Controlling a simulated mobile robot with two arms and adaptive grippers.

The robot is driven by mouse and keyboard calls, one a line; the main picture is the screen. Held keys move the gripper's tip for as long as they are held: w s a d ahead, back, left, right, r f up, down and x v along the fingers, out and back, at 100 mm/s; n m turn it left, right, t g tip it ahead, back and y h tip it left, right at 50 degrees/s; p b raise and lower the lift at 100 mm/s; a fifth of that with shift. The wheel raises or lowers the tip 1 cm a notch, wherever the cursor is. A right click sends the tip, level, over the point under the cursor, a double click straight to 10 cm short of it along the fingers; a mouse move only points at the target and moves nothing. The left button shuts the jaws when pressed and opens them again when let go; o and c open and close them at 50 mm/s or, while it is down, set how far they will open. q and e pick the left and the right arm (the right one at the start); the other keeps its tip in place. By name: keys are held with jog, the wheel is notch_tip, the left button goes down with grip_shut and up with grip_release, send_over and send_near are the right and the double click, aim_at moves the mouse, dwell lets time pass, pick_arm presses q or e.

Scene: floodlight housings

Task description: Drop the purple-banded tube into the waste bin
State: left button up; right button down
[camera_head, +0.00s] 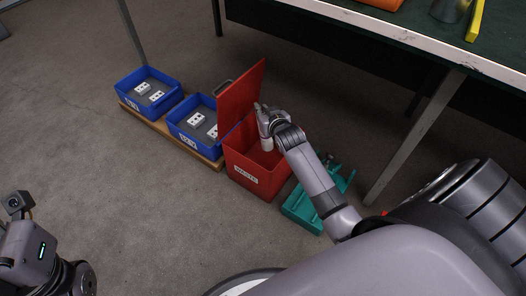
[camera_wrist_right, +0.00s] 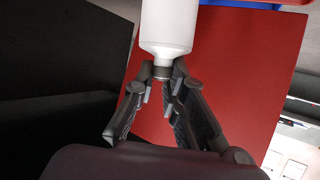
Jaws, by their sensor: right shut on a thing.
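The red waste bin (camera_head: 240,164) stands on the floor with its lid (camera_head: 241,97) raised at the back. My right gripper (camera_head: 266,130) is over the bin's opening. It is shut on the narrow dark end of a white tube (camera_wrist_right: 168,28), as the right wrist view shows at the fingertips (camera_wrist_right: 162,72). The tube's pale body (camera_head: 267,144) hangs below the fingers in the head view. No purple band can be made out on it. The red bin also fills much of the wrist view's background (camera_wrist_right: 235,75). Only part of my left arm shows at the lower left; its fingers are out of frame.
Two blue bins (camera_head: 129,103) (camera_head: 179,136) with white parts stand on a wooden board (camera_head: 147,122) left of the waste bin. A teal tray (camera_head: 301,212) lies right of it. A table (camera_head: 440,45) with its leg (camera_head: 413,138) stands at the right. The floor at left is clear.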

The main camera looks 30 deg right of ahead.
jog(key=c, duration=1.6)
grip_release()
jog(key=shift+o, duration=0.2)
jog(key=v, duration=1.2)
jog(key=shift+r, duration=0.15)
